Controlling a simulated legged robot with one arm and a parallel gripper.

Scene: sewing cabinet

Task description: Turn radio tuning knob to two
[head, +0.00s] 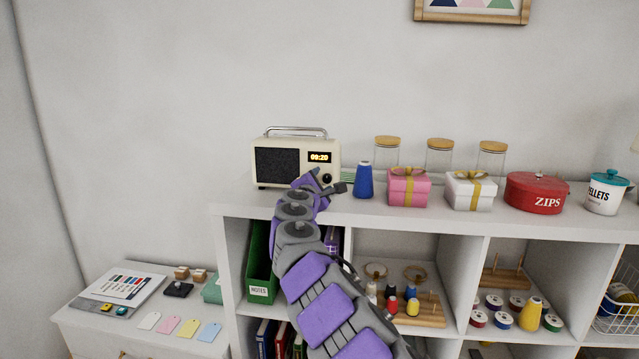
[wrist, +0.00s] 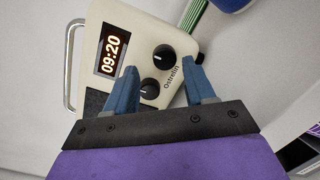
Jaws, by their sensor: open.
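The cream radio (head: 331,153) with a black speaker grille and metal handle stands on the shelf top; its display reads 09:20. It also appears rotated in the wrist view (wrist: 150,30). There, one black knob (wrist: 163,57) lies beyond the fingertips. A second black knob (wrist: 150,88) with a white mark lies between the fingers in the picture, close to the left finger. Which knob is for tuning is unclear. My gripper (wrist: 163,70) is open with nothing held, in front of the radio face; contact cannot be told. In the head view my arm hides the radio's lower right part.
A blue thread cone (head: 363,180) stands right beside the radio. Further right are a pink gift box (head: 408,190), a white gift box (head: 470,192) and a red ZIPS tin (head: 536,194). Glass jars stand behind. The shelf top left of the radio is clear.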

